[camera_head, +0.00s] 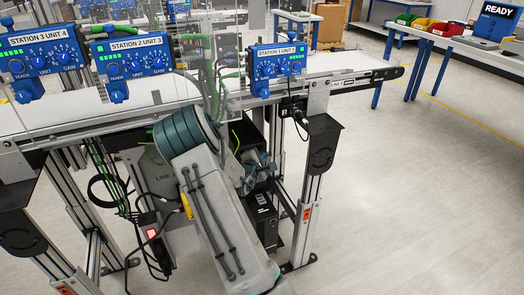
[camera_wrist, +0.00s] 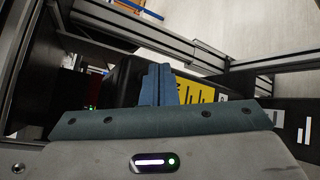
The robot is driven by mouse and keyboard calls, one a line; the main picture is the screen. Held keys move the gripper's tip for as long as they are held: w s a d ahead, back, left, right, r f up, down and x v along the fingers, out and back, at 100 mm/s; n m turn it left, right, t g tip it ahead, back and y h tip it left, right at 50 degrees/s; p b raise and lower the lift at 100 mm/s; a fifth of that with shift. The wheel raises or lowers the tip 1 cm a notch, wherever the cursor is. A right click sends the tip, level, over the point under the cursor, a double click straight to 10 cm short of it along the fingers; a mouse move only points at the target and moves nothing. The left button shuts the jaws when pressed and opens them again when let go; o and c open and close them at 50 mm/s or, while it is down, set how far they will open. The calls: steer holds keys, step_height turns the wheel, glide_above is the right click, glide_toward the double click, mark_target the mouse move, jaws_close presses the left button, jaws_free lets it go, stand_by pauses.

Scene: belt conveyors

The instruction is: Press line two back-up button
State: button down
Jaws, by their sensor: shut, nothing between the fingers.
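My gripper (camera_head: 259,168) is under the conveyor, partly hidden by my own arm. In the wrist view its two blue-grey fingers (camera_wrist: 158,85) are shut together with nothing between them. A black box unit (camera_head: 264,207) stands under the conveyor beside my gripper. In the wrist view, dark casing lies around the fingertips, and a yellow label (camera_wrist: 203,92) with black marks is just right of them. I cannot make out a line two back-up button, nor tell whether the fingers touch anything.
The conveyor (camera_head: 335,62) with blue station units (camera_head: 277,67) runs above my arm. Metal legs (camera_head: 310,210) and frame bars (camera_wrist: 140,25) bound the space. A red lit switch (camera_head: 152,233) and cables hang at the left. Floor at the right (camera_head: 430,200) is clear.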

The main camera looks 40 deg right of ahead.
steer(key=shift+w, duration=0.15)
steer(key=shift+w+d, duration=0.1)
steer(key=shift+w, duration=0.15)
steer(key=shift+w+p, duration=0.3)
steer(key=shift+w, duration=0.1)
stand_by(0.5)
steer(key=shift+s, duration=0.8)
steer(key=shift+s+a+p, duration=0.1)
steer(key=shift+s+a, duration=0.15)
steer(key=shift+s, duration=0.55)
steer(key=shift+s+a+p, duration=0.1)
steer(key=shift+s+a, duration=0.1)
steer(key=shift+s, duration=0.6)
steer(key=shift+s+a+p, duration=0.1)
steer(key=shift+s+a, duration=0.15)
steer(key=shift+s, duration=0.55)
steer(key=shift+r, duration=0.1)
